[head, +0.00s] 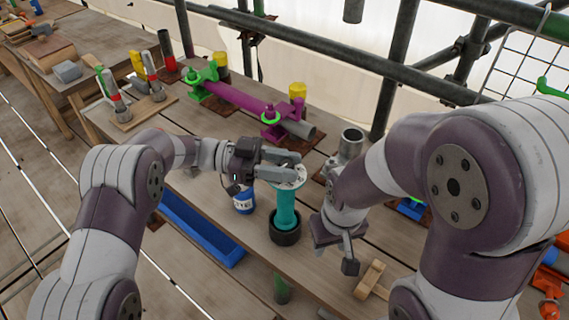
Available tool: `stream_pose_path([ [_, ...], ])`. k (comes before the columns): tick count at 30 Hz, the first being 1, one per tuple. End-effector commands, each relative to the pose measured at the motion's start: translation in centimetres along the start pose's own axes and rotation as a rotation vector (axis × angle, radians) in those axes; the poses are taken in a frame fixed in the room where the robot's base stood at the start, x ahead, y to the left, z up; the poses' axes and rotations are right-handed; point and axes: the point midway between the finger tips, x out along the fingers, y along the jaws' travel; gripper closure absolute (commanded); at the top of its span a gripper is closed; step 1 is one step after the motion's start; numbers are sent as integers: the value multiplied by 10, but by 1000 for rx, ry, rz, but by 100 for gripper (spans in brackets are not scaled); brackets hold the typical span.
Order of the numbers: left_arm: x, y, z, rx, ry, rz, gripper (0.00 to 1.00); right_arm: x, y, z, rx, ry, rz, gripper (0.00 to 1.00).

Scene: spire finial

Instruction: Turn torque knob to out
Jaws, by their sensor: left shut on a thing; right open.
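A teal post (286,207) stands upright in a black round base (284,234) on the wooden bench. A pale metal disc (299,180) with dark marks sits on its top. My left gripper (290,166) reaches in from the left just over this disc. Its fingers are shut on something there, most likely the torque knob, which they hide. The knob's setting cannot be read. My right gripper (338,256) is open and empty, low over the bench to the right of the black base.
A blue can (243,201) stands left of the post, and a blue tray (200,232) lies along the front edge. A magenta pipe (240,99) with green clamps lies behind. A grey metal cylinder (350,144) stands behind my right arm. A small wooden block (370,280) lies at the right.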

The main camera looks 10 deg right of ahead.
Motion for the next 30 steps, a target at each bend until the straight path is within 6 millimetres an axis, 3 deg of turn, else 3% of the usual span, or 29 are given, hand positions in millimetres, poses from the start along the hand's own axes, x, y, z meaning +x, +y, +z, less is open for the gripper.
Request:
stream_pose_path([
  [14, 0, 0, 0, -1, 0, 15, 92, 0, 0, 0, 0, 0, 0, 57],
  [15, 0, 0, 0, -1, 0, 15, 56, 0, 0, 0, 0, 0, 0, 57],
  [16, 0, 0, 0, -1, 0, 15, 46, 0, 0, 0, 0, 0, 0, 57],
  [26, -2, 0, 1, 0, 1, 13, 43, 1, 0, 0, 0, 0, 0, 57],
  [30, -27, -1, 4, 0, 0, 10, 43, 8, 0, 1, 0, 0, 0, 57],
])
